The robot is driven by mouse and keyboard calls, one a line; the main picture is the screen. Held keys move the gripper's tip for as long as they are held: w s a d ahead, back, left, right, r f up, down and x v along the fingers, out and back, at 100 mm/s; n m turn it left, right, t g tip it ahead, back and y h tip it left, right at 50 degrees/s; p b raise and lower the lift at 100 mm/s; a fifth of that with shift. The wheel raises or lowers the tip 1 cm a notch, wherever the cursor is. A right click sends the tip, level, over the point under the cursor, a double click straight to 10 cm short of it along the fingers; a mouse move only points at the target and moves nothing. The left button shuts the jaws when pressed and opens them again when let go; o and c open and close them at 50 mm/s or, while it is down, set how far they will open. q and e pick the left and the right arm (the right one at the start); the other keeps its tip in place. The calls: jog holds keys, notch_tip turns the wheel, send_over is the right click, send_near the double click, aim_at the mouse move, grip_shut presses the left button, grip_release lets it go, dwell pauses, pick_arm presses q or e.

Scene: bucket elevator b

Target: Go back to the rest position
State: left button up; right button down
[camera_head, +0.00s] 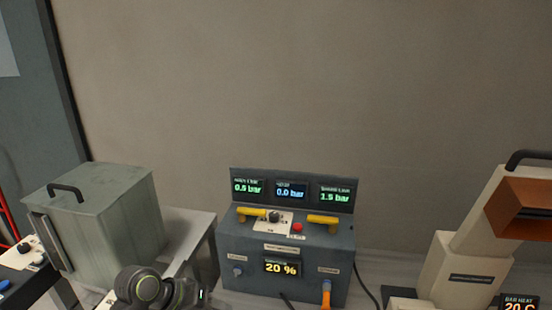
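Neither gripper shows clearly in the head view. A dark, rounded arm link of mine with a green ring shows at the bottom edge, left of the control box. It stands in front of the bench and the lower part of the grey metal box. Its gripper end cannot be made out. Nothing of my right arm is visible.
A dark control box (250,250) stands on the bench (195,222), with yellow levers, a red button and displays reading 0.5 bar, 0.0 bar, 1.5 bar and 20 %. A grey metal box (115,215) is left, a beige machine (455,265) right. The wall above is bare.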

pick_arm(q)
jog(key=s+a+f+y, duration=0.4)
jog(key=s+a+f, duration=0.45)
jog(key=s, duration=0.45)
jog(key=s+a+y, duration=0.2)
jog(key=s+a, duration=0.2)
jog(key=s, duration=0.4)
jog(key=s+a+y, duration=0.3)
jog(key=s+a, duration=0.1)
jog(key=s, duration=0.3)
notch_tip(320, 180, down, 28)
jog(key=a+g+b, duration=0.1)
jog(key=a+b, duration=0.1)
jog(key=b, duration=0.1)
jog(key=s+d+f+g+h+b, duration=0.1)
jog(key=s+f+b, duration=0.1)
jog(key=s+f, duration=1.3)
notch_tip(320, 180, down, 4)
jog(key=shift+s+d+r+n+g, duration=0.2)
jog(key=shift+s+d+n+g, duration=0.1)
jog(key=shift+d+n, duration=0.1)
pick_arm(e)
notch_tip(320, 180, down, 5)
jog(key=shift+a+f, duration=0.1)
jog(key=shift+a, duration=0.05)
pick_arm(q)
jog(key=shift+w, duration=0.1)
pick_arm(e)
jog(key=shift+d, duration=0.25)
